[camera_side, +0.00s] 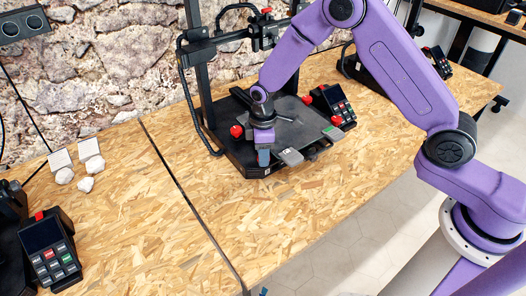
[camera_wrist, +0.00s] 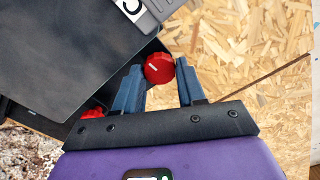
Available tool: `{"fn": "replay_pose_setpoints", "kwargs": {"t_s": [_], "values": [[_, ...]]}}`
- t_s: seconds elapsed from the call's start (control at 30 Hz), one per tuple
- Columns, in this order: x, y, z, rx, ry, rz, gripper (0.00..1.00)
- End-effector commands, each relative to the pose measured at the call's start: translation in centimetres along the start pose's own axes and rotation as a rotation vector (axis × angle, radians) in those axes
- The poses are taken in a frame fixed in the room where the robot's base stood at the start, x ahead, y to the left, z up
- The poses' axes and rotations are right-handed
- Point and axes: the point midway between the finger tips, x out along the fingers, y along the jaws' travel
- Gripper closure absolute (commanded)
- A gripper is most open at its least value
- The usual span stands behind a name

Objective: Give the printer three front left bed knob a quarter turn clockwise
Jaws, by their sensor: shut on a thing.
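In the wrist view a red ribbed knob (camera_wrist: 159,69) with a pale mark on its face sits at a corner of the dark print bed (camera_wrist: 65,50). My gripper (camera_wrist: 160,66) has one blue-grey finger on each side of it and is shut on it. In the side view my gripper (camera_side: 264,158) points down at the front left corner of the middle printer's bed (camera_side: 292,125), and hides that knob. Other red knobs show at the bed's left (camera_side: 236,131), back right (camera_side: 308,100) and front right (camera_side: 336,120) corners. No printer number is readable.
A grey tab (camera_side: 291,157) sticks out from the bed's front edge beside my gripper. A control box (camera_side: 338,105) stands right of the bed, another (camera_side: 50,250) at the far left. White lumps and cards (camera_side: 78,165) lie left. The front of the chipboard table (camera_side: 170,240) is clear.

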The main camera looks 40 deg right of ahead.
Motion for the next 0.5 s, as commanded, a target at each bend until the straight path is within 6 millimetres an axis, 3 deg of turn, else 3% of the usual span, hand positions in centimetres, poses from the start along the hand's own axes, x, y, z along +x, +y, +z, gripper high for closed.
{"fn": "replay_pose_setpoints", "kwargs": {"t_s": [0.5], "values": [[-0.09, 0.04, -0.03, 0.042, 0.001, 0.001, 0.91]]}}
